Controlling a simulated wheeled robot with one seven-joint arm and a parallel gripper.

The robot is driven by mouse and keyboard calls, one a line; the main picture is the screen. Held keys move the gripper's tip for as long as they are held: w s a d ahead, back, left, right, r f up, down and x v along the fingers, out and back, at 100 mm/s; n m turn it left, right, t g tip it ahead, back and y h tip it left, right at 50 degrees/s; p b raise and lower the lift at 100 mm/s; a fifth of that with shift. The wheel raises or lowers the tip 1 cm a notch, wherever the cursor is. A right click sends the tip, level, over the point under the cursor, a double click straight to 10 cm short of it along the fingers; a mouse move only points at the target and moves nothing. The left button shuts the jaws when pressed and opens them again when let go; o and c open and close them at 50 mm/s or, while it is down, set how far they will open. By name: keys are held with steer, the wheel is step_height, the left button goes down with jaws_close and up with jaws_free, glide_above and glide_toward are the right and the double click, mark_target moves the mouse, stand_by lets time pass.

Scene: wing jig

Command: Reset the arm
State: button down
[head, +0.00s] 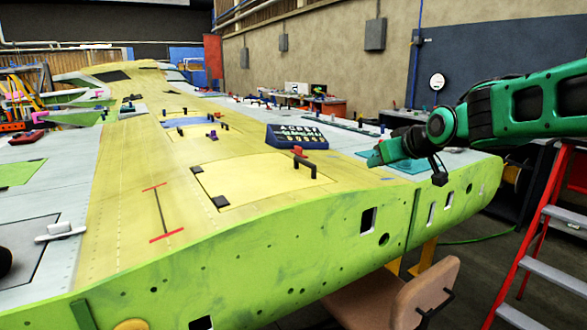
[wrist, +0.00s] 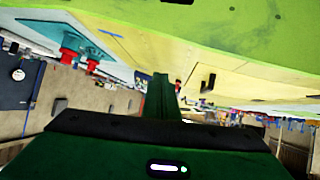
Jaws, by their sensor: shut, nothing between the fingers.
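My green gripper (head: 378,155) is in the right half of the head view, at the end of my green and black arm. It is shut with nothing in it. It appears just over the right part of the wing, near the front edge; whether it touches is hard to tell. In the wrist view the closed green fingers (wrist: 160,100) point away in the middle, with the wing (wrist: 230,30) across the top of the tilted picture. The wing (head: 130,215) has yellow and grey skin and a light green front edge with holes.
A black handle (head: 306,168) sits on a yellow panel. A red stepladder (head: 540,235) stands at the right, and a brown chair (head: 400,297) below the wing edge.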

steer(key=s+d+f+m+g+h, duration=0.3)
steer(key=s+d+f, duration=0.5)
steer(key=s+d, duration=0.35)
steer(key=s+d+f+m+g, duration=0.2)
steer(key=s+f, duration=0.2)
steer(key=s, duration=0.6)
steer(key=s+d+f+m+g, duration=0.2)
steer(key=s+f+m+g, duration=0.1)
steer(key=s, duration=0.8)
steer(key=s+d+f+m+g, duration=0.2)
steer(key=s+f, duration=0.3)
steer(key=s, duration=0.5)
steer(key=shift+s+m+g, duration=0.4)
steer(key=shift+g, duration=0.3)
